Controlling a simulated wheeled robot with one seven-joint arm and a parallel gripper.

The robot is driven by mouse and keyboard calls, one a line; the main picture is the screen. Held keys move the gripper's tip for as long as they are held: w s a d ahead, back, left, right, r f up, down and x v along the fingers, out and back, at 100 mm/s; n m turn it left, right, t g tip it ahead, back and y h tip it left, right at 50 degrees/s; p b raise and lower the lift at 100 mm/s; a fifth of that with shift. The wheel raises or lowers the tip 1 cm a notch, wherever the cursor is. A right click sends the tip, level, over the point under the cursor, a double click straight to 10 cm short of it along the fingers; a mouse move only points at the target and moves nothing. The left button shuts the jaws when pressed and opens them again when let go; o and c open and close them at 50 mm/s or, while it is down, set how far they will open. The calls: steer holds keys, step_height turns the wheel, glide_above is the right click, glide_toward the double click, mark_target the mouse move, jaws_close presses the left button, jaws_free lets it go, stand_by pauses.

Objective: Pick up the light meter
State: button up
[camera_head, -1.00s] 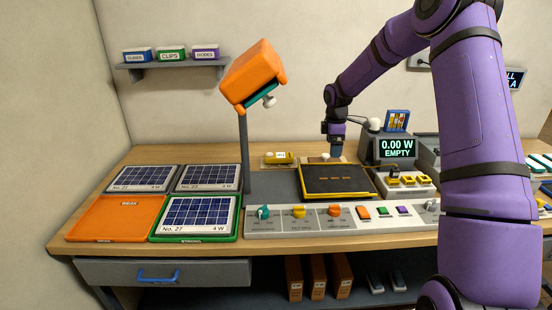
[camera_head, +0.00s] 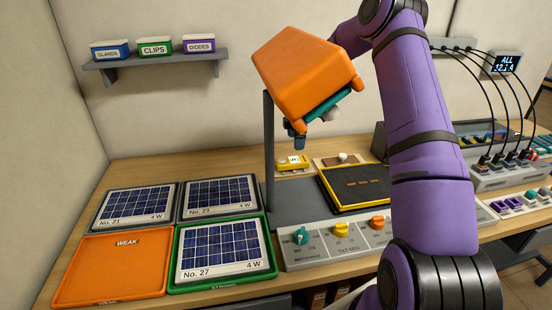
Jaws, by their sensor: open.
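A small yellow device with a white face, which looks like the light meter (camera_head: 291,162), lies on a pale pad at the back of the bench, just right of the grey lamp post. My gripper (camera_head: 299,144) hangs just above and behind it in the picture, fingers pointing down, open and with nothing seen in it. The orange lamp head hides part of my wrist. The gap between fingers and device is too small to judge.
The orange lamp head (camera_head: 308,75) on its grey post (camera_head: 268,150) stands close to my gripper. A black panel bed with yellow rim (camera_head: 325,188), a pad with a white knob (camera_head: 342,157) and a control strip (camera_head: 312,254) are nearby. Solar panels (camera_head: 220,193) lie left.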

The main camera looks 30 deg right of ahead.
steer(key=shift+w+a+f, duration=0.25)
steer(key=shift+w+f, duration=0.15)
glide_above(293, 160)
step_height(293, 160, down, 4)
steer(key=shift+a+f, duration=0.15)
steer(key=shift+f, duration=0.05)
steer(key=shift+d+f, duration=0.2)
steer(key=shift+f, duration=2.55)
steer(key=c, duration=1.1)
